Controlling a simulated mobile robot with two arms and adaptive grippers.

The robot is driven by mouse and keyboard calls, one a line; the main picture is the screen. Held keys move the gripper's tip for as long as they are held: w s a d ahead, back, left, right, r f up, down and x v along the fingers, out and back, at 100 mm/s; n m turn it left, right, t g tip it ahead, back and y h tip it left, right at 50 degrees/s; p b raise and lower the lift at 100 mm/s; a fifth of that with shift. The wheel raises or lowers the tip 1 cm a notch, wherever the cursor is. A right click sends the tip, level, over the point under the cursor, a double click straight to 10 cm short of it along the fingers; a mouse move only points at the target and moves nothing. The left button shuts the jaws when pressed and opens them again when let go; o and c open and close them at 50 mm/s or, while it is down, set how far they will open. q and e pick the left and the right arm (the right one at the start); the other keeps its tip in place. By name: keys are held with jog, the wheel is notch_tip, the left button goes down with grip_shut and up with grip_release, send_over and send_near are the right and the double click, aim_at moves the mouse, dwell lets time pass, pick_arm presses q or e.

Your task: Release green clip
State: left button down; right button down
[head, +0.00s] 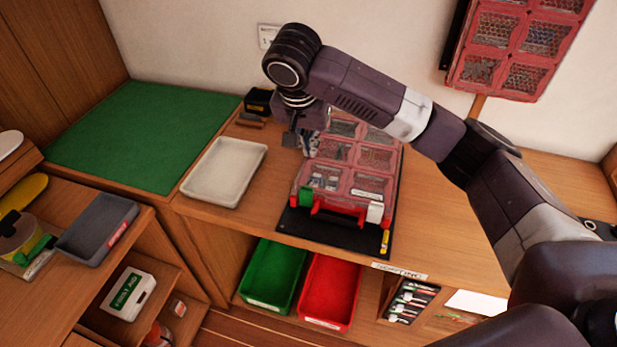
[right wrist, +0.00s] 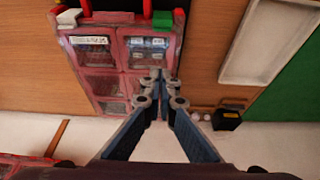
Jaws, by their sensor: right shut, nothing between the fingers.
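The green clip (head: 305,197) sits at the front left corner of a red, clear-lidded organizer case (head: 336,151). It also shows in the right wrist view (right wrist: 162,19), near the top, beside the red handle. A matching white clip (head: 375,212) is at the case's front right corner. I cannot tell whether either clip is latched. My right gripper (head: 300,146) is over the case's left side, behind the green clip and apart from it. In the right wrist view its fingertips (right wrist: 158,82) meet with nothing between them. My left gripper is not in view.
The case lies on a black mat (head: 350,237). An empty white tray (head: 225,170) is to its left, with a small black box (head: 258,101) behind. Green (head: 272,275) and red bins (head: 329,290) stand below the counter's front edge. A similar case hangs on the wall.

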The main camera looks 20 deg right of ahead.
aim_at(309, 184)
jog(key=shift+f, duration=0.1)
jog(key=p+x, duration=0.2)
jog(key=x, duration=0.8)
jog(key=shift+p, duration=0.4)
jog(key=s+a+p, duration=0.1)
jog(key=s+a, duration=0.1)
jog(key=shift+s+p, duration=0.35)
jog(key=shift+s, duration=0.05)
jog(key=shift+s+a, duration=0.2)
jog(key=shift+s, duration=0.1)
jog(key=shift+w, duration=0.15)
